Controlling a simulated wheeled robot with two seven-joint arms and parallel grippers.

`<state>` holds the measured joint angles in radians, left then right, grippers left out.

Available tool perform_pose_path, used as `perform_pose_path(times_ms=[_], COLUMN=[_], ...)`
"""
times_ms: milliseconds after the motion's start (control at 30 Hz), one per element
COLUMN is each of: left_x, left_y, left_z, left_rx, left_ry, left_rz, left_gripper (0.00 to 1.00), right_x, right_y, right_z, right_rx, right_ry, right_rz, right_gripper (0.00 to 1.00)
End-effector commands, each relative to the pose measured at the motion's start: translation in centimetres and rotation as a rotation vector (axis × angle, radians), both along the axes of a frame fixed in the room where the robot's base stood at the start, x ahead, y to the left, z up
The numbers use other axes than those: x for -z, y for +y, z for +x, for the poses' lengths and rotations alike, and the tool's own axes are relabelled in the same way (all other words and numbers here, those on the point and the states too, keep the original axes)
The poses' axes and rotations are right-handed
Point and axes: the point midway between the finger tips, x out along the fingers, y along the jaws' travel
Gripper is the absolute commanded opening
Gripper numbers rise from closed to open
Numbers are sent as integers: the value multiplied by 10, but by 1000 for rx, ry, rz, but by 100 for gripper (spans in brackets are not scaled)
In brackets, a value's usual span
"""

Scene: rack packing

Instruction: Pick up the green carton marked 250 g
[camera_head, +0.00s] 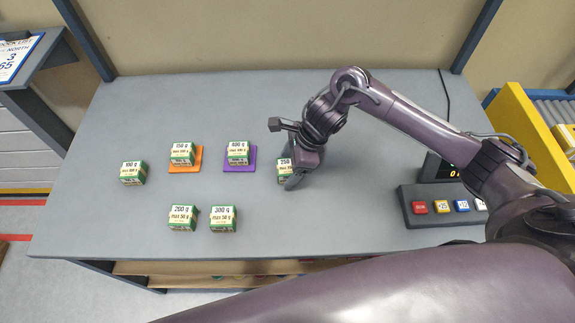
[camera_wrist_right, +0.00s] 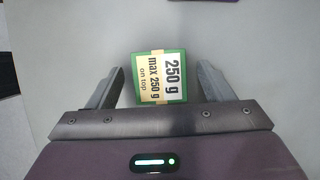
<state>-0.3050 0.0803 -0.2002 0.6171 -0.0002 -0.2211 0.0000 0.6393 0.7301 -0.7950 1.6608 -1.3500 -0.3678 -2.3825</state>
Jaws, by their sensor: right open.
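The green carton marked 250 g (camera_head: 283,168) stands on the grey table, partly hidden behind my right gripper (camera_head: 292,181) in the head view. In the right wrist view the carton (camera_wrist_right: 161,77) shows its label, "250 g max 250 g on top". My right gripper (camera_wrist_right: 161,88) is open there, with one finger on each side of the carton. A gap shows between the carton and each finger. My left gripper is not in view.
Other green cartons stand to the left: 100 g (camera_head: 133,172), 150 g (camera_head: 182,153) on an orange mat (camera_head: 185,170), 400 g (camera_head: 238,152) on a purple mat (camera_head: 240,168), 200 g (camera_head: 182,217) and 300 g (camera_head: 223,218). A button panel (camera_head: 440,220) sits at the right.

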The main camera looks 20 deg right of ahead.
Motion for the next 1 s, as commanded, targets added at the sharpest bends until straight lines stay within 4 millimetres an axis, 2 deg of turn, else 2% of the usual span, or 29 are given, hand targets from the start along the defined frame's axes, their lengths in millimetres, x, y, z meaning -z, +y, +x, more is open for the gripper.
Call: perform_pose_path(times_ms=[167,367,767,1000], left_x=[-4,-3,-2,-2], left_y=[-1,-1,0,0], left_z=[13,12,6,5], left_rx=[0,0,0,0], left_ry=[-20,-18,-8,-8], left_rz=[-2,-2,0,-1], left_gripper=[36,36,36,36], right_x=[11,12,11,10], right_y=[5,4,4,4], right_z=[1,1,1,1], right_rx=[-1,-1,-1,-1], right_ry=[0,-1,-1,-3], right_rz=[-1,-1,-1,-1], right_gripper=[75,73,21,19])
